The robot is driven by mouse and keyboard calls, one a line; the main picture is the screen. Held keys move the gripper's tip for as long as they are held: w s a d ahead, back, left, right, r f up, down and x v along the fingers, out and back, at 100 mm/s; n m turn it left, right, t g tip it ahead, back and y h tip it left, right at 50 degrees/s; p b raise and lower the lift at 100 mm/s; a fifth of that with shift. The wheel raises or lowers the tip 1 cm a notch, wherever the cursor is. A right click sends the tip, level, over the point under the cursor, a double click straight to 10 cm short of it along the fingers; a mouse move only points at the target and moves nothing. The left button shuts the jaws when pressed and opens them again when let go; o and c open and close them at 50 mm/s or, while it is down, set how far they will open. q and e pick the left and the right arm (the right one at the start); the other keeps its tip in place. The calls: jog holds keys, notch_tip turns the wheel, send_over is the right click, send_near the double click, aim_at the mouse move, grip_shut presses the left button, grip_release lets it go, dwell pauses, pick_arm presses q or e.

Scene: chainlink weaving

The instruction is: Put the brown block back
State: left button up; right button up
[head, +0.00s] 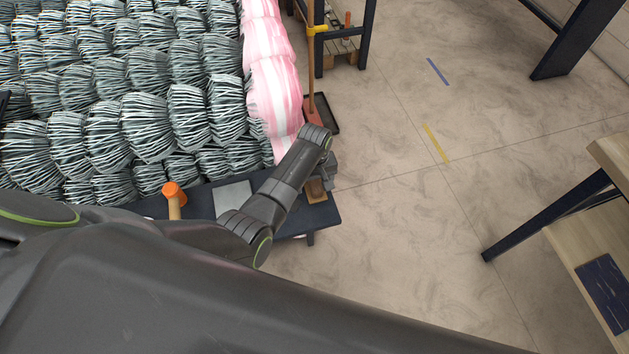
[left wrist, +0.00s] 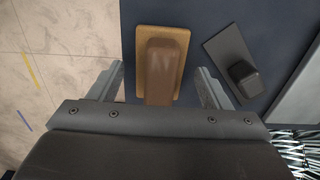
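The brown block (left wrist: 165,62) is a darker brown, handle-like piece on a flat tan base, near the end of the dark bench; a small part of it shows in the head view (head: 316,190). My left gripper (left wrist: 160,70) is open, with one finger on each side of the block and visible gaps between. In the head view the left gripper (head: 326,178) is above the right end of the bench and partly covers the block. The near end of the block is hidden by the gripper body in the wrist view. My right gripper is not in view.
The dark bench (head: 199,203) also holds an orange-headed mallet (head: 174,193) and a grey plate (head: 233,196). A dark grey tool (left wrist: 238,66) lies right of the block in the wrist view. Stacked wire coils (head: 150,125) and pink-wrapped bundles (head: 272,85) stand behind.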

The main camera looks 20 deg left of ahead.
pick_arm(q)
jog(key=shift+f+b, duration=0.15)
jog(key=shift+b, duration=0.4)
notch_tip(320, 180, up, 13)
notch_tip(320, 180, up, 5)
jog(key=p, duration=0.3)
send_over(316, 183)
jog(key=shift+s+f+b, duration=0.1)
jog(key=shift+f+b, duration=0.1)
jog(key=shift+b, duration=0.1)
